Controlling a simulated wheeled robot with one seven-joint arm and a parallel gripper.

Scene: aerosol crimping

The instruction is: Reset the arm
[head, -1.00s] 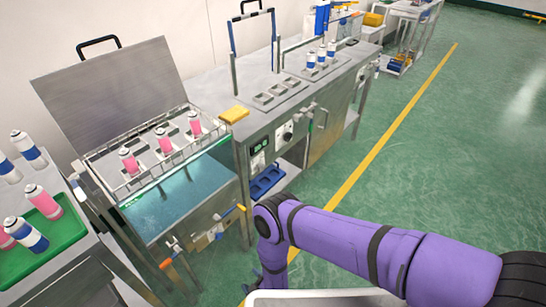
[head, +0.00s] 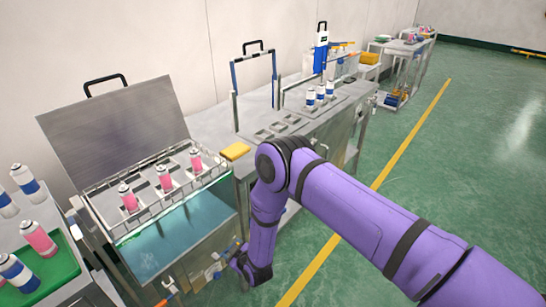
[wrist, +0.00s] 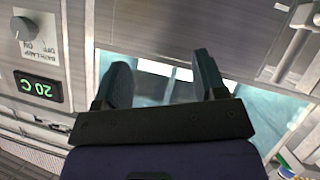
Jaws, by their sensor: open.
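My gripper shows in the wrist view (wrist: 165,80) with its two dark fingers apart and nothing between them. It faces the metal front of the water bath, beside a control panel (wrist: 38,60) with a knob and a green "20 C" display. In the head view my purple arm reaches from the lower right and bends down at the elbow. The gripper end hangs low in front of the bench, near the bath (head: 180,238), and its fingers are hard to make out there.
Pink cans (head: 164,178) stand in the wire rack over the bath, below a raised metal lid (head: 115,130). A green tray (head: 50,270) with cans is at left. Blue-and-white cans (head: 320,93) stand on the far bench. The green floor at right is clear.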

